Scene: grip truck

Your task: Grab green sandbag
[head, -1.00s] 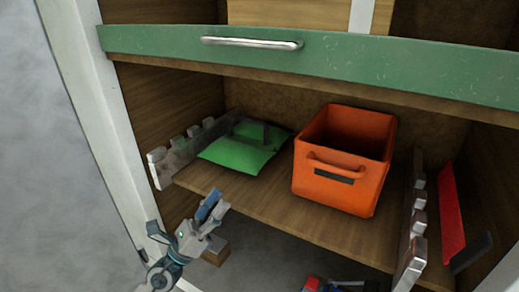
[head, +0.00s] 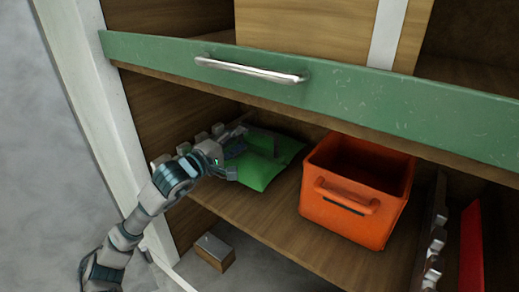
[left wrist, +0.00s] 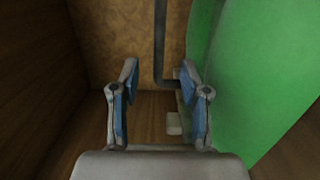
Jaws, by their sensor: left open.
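The green sandbag (head: 268,165) lies on the wooden shelf, left of the orange crate in the head view. In the left wrist view the sandbag (left wrist: 250,80) fills the right side, close to the right finger. My left gripper (head: 232,160) is at the left part of the sandbag, partly in front of it. In the left wrist view the left gripper (left wrist: 160,105) is open, with nothing clearly between its fingers. Whether the right finger touches the sandbag I cannot tell. My right gripper is not in view.
An orange crate (head: 325,210) stands right of the sandbag on the shelf (head: 285,215). A green drawer front with a metal handle (head: 250,70) hangs above. A notched rail stands at the right. A small wooden block (head: 215,252) is below the shelf.

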